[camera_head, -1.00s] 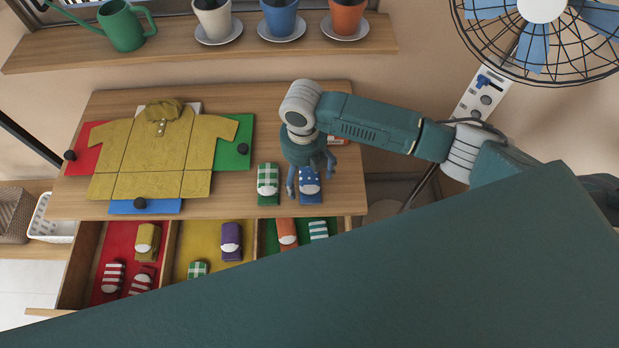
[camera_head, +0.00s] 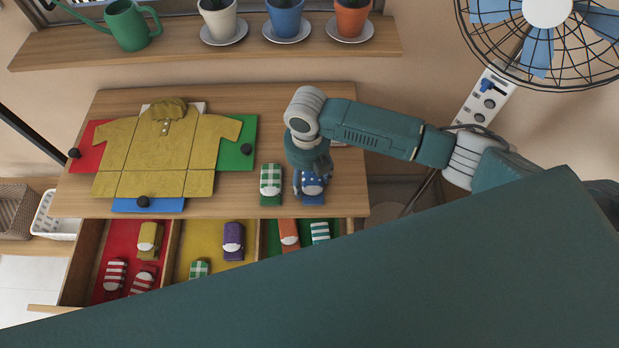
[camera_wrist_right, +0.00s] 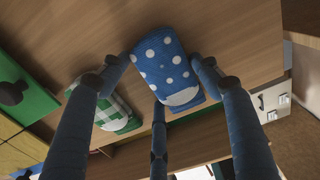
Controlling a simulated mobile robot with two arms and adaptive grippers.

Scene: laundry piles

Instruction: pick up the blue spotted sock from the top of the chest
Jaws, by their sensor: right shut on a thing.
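The blue spotted sock (camera_head: 313,190), folded with a white patch, is at the front right of the chest top (camera_head: 330,100). It also shows in the right wrist view (camera_wrist_right: 165,62). My right gripper (camera_head: 311,180) is over it with its fingers shut on its sides. In the wrist view the right gripper's fingers (camera_wrist_right: 165,75) touch the sock at left and right, and a third finger is below it. I cannot tell whether the sock is off the wood. My left gripper is not in view.
A green checked sock (camera_head: 270,185) lies just left of the spotted one. A yellow shirt (camera_head: 160,150) lies on a coloured folding board at the left. The open drawer (camera_head: 170,250) below holds several socks. A shelf with pots (camera_head: 286,18) is behind.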

